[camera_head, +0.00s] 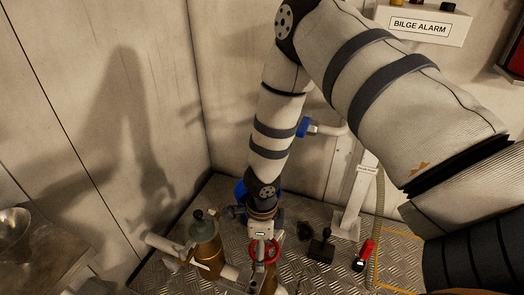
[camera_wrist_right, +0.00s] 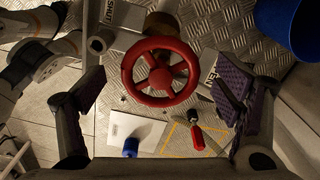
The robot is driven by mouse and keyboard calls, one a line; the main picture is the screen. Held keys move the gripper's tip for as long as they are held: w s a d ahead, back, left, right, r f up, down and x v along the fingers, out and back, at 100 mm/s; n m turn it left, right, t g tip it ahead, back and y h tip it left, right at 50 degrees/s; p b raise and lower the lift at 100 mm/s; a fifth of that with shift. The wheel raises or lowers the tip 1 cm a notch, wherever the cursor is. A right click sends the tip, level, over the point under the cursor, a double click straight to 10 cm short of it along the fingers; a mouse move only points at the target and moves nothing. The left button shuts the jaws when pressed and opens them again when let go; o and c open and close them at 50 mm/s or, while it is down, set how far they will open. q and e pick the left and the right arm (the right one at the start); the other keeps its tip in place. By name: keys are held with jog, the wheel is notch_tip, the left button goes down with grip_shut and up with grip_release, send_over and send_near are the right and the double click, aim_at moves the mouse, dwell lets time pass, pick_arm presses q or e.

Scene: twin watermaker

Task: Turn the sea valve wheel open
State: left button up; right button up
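The sea valve wheel (camera_head: 265,251) is a red spoked handwheel low in the corner, partly covered by my right wrist in the head view. In the right wrist view the wheel (camera_wrist_right: 184,88) faces the camera, upper centre, with a brass body behind it. My right gripper (camera_wrist_right: 160,88) is open, with one dark padded finger on each side of the wheel. The fingers appear apart from the rim, and nothing is held. In the head view my right gripper (camera_head: 262,228) points down at the wheel. A plate marked SHUT (camera_wrist_right: 108,14) is beside the wheel. My left gripper is not visible.
A brass canister (camera_head: 206,246) with pipes stands left of the wheel. A dark pump-like item (camera_head: 321,246) and a red-topped tool (camera_head: 366,252) are on the tread-plate floor to the right. A blue bucket (camera_wrist_right: 290,25) is close by. Walls close off the corner.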

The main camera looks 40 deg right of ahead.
notch_tip(320, 180, up, 12)
dwell(0.4)
jog(key=s+a+f+m+g+y, duration=0.1)
jog(key=s+a+f+m, duration=0.3)
jog(key=m, duration=0.3)
jog(key=s+a+f+m+g+y+p, duration=0.1)
jog(key=s+a+f+m, duration=0.15)
jog(key=s+m, duration=0.4)
jog(key=s+a+f+m+g+y, duration=0.1)
jog(key=s+a+f+m, duration=0.1)
jog(key=s+a+m, duration=0.35)
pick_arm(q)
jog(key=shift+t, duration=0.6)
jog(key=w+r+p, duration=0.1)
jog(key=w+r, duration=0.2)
pick_arm(e)
jog(key=s+d+f+m+h, duration=0.1)
jog(key=s+m, duration=0.5)
jog(key=m, duration=0.6)
jog(key=s+d+f+m+h, duration=0.2)
jog(key=s+d+f+m, duration=0.2)
jog(key=m, duration=0.9)
jog(key=shift+s+d+m+t, duration=0.2)
jog(key=shift+s+m+t, duration=0.1)
jog(key=shift+s, duration=0.6)
